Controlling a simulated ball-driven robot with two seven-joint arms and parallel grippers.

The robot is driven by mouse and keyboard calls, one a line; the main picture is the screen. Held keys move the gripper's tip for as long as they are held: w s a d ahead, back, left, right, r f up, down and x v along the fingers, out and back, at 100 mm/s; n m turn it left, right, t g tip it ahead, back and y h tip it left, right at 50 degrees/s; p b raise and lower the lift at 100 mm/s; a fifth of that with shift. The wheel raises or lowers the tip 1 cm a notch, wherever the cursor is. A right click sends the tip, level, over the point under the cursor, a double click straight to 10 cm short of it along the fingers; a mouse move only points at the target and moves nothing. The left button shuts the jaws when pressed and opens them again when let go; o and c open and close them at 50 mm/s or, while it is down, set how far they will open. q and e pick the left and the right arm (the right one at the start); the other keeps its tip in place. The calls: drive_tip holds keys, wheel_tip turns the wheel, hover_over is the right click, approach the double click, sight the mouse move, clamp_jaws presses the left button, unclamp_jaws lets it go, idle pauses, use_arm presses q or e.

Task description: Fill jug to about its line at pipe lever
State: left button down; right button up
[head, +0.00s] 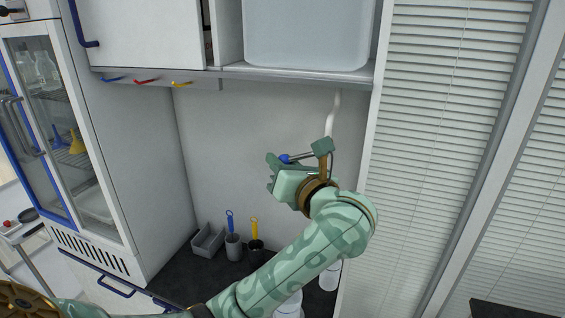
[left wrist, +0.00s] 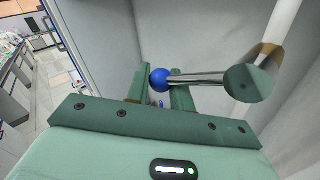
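The pipe lever is a thin metal rod ending in a blue ball (head: 285,159), below the white pipe (head: 331,122). My left gripper (head: 271,175) is at the ball. In the left wrist view the ball (left wrist: 159,79) lies over the gap between the fingertips (left wrist: 160,92), and the rod crosses in front of the right finger. The fingers stand apart; I cannot tell whether they touch the ball. Whitish vessels, one (head: 330,276) beside my forearm and one (head: 288,306) below it, are partly hidden; I cannot tell which is the jug, nor see a line or level.
A large translucent tank (head: 308,35) stands on the shelf above. A grey bin (head: 207,241) and cups with a blue-handled tool (head: 230,222) and a yellow-handled tool (head: 254,228) stand on the dark counter. A glass-door cabinet (head: 55,110) is at left, white shutters (head: 450,130) at right.

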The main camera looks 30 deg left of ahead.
use_arm(q)
drive_tip(key=shift+a+r+m+y+b, duration=0.1)
drive_tip(key=shift+r+m+y+b, duration=0.05)
drive_tip(key=shift+m+y+b, duration=0.2)
drive_tip(key=shift+a+r+m+t+y, duration=0.15)
drive_tip(key=shift+r+m+t+y, duration=0.4)
drive_tip(key=shift+r+m+t, duration=0.35)
drive_tip(key=shift+s+r+m+t+y, duration=0.1)
drive_tip(key=shift+r+m+t+y, duration=0.2)
drive_tip(key=shift+r+m+y, duration=0.35)
use_arm(e)
drive_tip(key=shift+w+a+f, duration=0.2)
drive_tip(key=shift+w+a, duration=0.1)
drive_tip(key=shift+a, duration=0.25)
use_arm(q)
drive_tip(key=c, duration=1.4)
unclamp_jaws()
drive_tip(key=shift+o, duration=0.7)
drive_tip(key=shift+w+f, duration=0.1)
drive_tip(key=shift+w, duration=0.1)
use_arm(e)
drive_tip(key=shift+w+d, duration=0.1)
drive_tip(key=shift+d, duration=0.3)
